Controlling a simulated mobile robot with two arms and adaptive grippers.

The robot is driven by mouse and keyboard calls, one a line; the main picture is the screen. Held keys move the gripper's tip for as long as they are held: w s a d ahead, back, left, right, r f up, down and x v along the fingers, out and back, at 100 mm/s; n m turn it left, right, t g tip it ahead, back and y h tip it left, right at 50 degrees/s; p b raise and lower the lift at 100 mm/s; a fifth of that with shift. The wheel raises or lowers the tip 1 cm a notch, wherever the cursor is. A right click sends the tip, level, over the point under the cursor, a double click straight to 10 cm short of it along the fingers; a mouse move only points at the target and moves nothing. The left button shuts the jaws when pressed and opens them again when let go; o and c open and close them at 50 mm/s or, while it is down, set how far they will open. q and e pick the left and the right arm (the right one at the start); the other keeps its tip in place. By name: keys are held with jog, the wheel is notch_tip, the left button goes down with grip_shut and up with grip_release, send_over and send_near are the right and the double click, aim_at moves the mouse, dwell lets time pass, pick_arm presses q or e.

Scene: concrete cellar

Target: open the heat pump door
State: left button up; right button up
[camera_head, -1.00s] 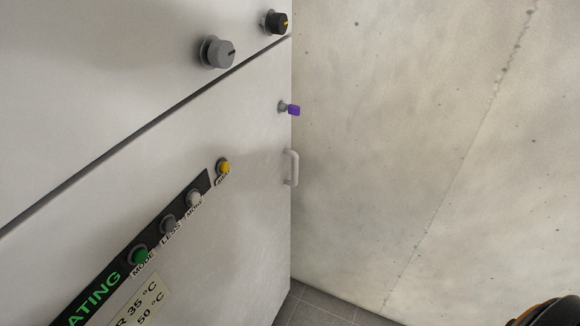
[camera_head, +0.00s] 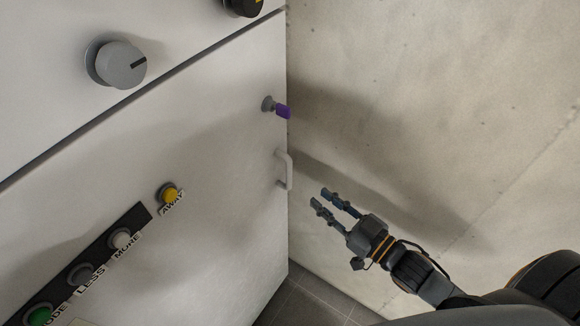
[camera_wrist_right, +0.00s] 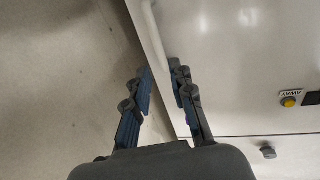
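The heat pump door (camera_head: 225,200) is a white panel that looks shut. Its pale bar handle (camera_head: 285,170) stands near the right edge, below a purple key (camera_head: 282,111) in a grey lock. My right gripper (camera_head: 325,197) is open and empty, to the right of the handle and a little below it, apart from it. In the right wrist view my open fingers (camera_wrist_right: 160,90) point toward the door's edge, and the handle (camera_wrist_right: 154,40) shows beyond them near the top. My left gripper is in neither view.
A grey knob (camera_head: 116,64) and a dark knob (camera_head: 243,6) sit on the panel above the door. Several buttons, among them a yellow one (camera_head: 168,194), line the door's left part. A concrete wall (camera_head: 450,90) stands close on the right, with dark floor tiles (camera_head: 310,303) below.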

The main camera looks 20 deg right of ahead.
aim_at(291, 175)
jog(key=p+x, duration=0.2)
jog(key=x, duration=0.9)
jog(key=shift+d, duration=0.15)
jog(key=shift+w+a, duration=0.25)
jog(key=shift+w, duration=0.35)
grip_shut()
